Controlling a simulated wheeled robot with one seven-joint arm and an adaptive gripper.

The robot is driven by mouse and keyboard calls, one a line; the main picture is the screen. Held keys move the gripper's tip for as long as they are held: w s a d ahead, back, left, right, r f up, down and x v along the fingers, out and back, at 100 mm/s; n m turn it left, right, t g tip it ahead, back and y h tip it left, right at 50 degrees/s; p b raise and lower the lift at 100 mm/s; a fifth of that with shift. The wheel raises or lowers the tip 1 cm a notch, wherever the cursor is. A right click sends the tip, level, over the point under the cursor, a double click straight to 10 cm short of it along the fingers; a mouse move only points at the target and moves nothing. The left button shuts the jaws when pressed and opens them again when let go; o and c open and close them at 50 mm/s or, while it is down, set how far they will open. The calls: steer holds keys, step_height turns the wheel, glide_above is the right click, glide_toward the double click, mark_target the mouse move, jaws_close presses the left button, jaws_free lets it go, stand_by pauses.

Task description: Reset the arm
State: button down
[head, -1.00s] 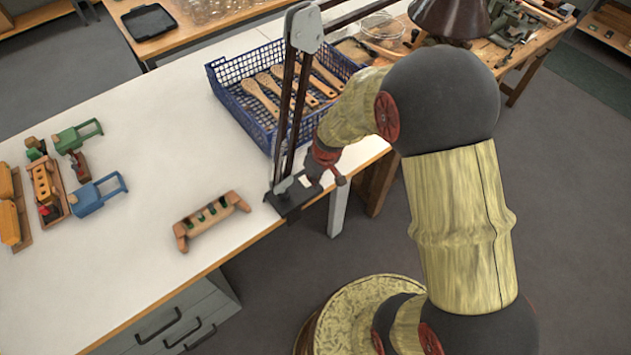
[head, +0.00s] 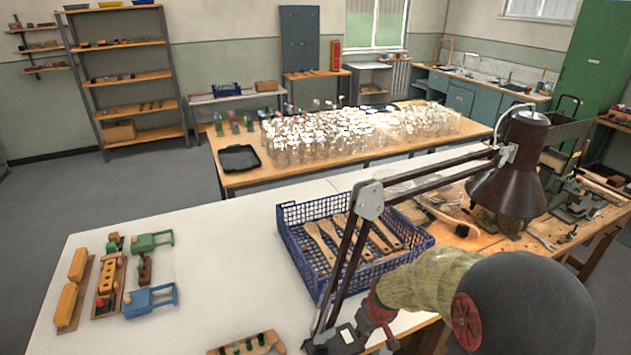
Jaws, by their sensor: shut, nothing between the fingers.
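My arm comes in at the lower right of the head view, with a dark round joint and a yellowish patterned link. At its end is my gripper (head: 377,320), a small dark red part close beside the desk lamp's lower arm. It is shut with nothing in it. The lamp partly covers it and its fingertips are hard to make out. The desk lamp (head: 369,199) stands at the white table's (head: 200,265) near edge, its brown shade to the right.
A blue crate (head: 318,287) of wooden brush bodies stands just behind the lamp. A wooden holder (head: 248,346) lies left of the lamp base. Blue (head: 150,301) and green (head: 150,240) clamp-like tools lie at left. Many glass jars (head: 330,140) fill the table behind.

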steer(key=s+r+m+g, duration=0.2)
steer(key=s, duration=0.6)
steer(key=s+r+t, duration=0.1)
steer(key=s+r, duration=0.3)
steer(key=r, duration=0.4)
steer(key=s+r+m+t, duration=0.1)
steer(key=s+r+t, duration=0.1)
steer(key=s+r, duration=0.3)
steer(key=s+r+t+b, duration=0.1)
steer(key=s+r, duration=0.4)
steer(key=r, duration=0.8)
steer(key=shift+s+r+t+h, duration=0.25)
steer(key=shift+t+h, duration=0.15)
steer(key=shift+t, duration=0.1)
